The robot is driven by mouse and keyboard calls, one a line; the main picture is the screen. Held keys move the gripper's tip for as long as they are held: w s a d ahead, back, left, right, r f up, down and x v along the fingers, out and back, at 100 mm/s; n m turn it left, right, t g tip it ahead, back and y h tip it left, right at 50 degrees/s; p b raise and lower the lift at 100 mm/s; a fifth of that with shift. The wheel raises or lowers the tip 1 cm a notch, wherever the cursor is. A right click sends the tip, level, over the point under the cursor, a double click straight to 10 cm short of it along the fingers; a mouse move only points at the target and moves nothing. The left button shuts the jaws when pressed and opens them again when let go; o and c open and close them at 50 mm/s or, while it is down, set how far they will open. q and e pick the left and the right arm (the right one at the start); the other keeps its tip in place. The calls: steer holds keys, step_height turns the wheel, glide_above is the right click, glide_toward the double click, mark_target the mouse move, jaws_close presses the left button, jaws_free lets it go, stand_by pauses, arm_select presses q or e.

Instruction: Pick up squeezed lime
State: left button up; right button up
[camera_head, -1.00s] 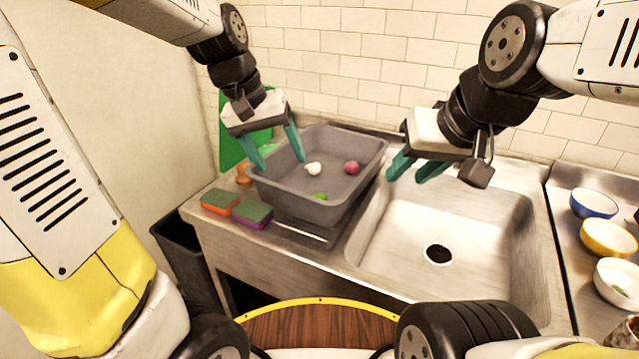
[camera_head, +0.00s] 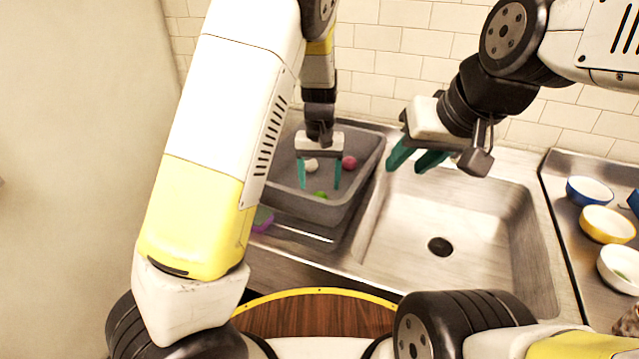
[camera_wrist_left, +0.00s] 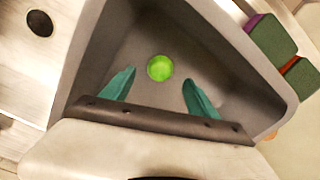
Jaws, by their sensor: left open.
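The squeezed lime (camera_head: 320,195) is a small bright green piece on the floor of a grey tub (camera_head: 283,205). My left gripper (camera_head: 319,185) is open over the tub, its teal fingers pointing down on either side of the lime. In the left wrist view, the lime (camera_wrist_left: 160,67) shows as a round green face centred between the open fingertips (camera_wrist_left: 158,77), with nothing held. I cannot tell the exact height of the fingertips above it. My right gripper (camera_head: 414,158) hangs over the sink's back left, its fingers apart and empty.
A white piece (camera_head: 311,166) and a pink-red piece (camera_head: 349,162) lie in the tub behind the lime. A steel sink (camera_head: 470,210) is to the right, with bowls (camera_head: 607,224) beyond. Sponges (camera_wrist_left: 270,39) sit outside the tub. My left arm hides the counter's left part.

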mark_target(320, 194)
arm_select(q)
steer(key=shift+f, duration=1.9)
steer(key=c, duration=1.4)
